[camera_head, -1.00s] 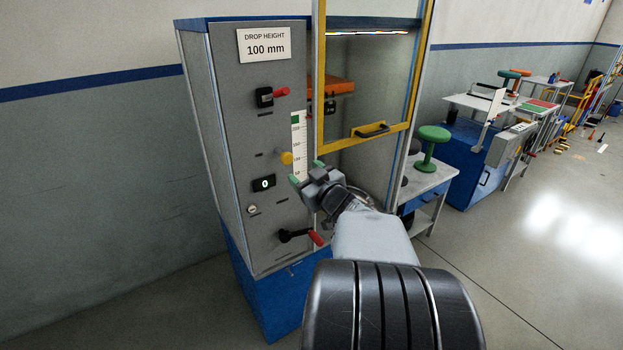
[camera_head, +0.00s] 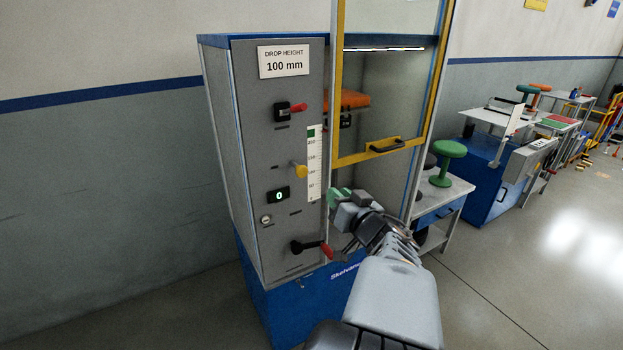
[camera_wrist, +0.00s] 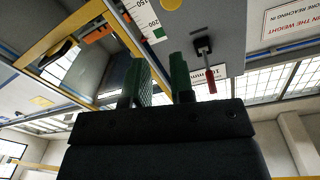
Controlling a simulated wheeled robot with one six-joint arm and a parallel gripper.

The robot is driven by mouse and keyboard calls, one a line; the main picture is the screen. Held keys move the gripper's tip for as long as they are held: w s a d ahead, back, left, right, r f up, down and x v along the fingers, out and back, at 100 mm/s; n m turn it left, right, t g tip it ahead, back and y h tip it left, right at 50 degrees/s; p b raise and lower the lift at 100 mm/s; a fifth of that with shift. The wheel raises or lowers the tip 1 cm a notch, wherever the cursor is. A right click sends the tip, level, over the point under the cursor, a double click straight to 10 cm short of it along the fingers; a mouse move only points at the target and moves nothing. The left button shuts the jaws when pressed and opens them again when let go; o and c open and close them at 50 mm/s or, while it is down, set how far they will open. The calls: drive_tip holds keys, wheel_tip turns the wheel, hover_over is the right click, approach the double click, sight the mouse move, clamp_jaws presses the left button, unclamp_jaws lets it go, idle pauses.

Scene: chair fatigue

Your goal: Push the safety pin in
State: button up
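A yellow knob (camera_head: 299,170) sticks out of the grey control panel (camera_head: 250,150), left of the height scale; it may be the safety pin, but no label confirms this. In the wrist view the yellow knob (camera_wrist: 172,4) is cut off by the top edge. My gripper (camera_head: 340,197) is to the right of the knob and a little lower, by the panel's right edge, apart from the knob. In the wrist view its green fingertips (camera_wrist: 160,80) stand apart with nothing between them.
A red-handled switch (camera_head: 299,107) is above the knob, and a red-tipped lever (camera_head: 325,250) is below. A yellow-framed guard door (camera_head: 385,148) is raised to the right. A green stool (camera_head: 447,160) stands on a side table.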

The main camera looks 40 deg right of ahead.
drive_tip(key=m, duration=0.3)
drive_tip(key=s+m, duration=0.1)
drive_tip(key=m, duration=0.1)
drive_tip(key=shift+a+f, duration=0.15)
drive_tip(key=shift+a, duration=0.15)
drive_tip(key=shift+c, duration=1.4)
drive_tip(key=m, duration=0.3)
drive_tip(key=shift+a+f+y, duration=0.1)
drive_tip(key=shift+a+y, duration=0.1)
drive_tip(key=shift+y, duration=0.1)
clamp_jaws()
drive_tip(key=m+p, duration=0.6)
drive_tip(key=p, duration=0.1)
approach(303, 173)
drive_tip(key=w, duration=0.3)
drive_tip(key=w+d, duration=0.1)
drive_tip(key=w, duration=0.1)
drive_tip(key=shift+w+f+b, duration=0.15)
drive_tip(key=shift+w+b, duration=0.15)
drive_tip(key=shift+b, duration=0.1)
drive_tip(key=shift+w+d, duration=0.1)
drive_tip(key=shift+w, duration=0.8)
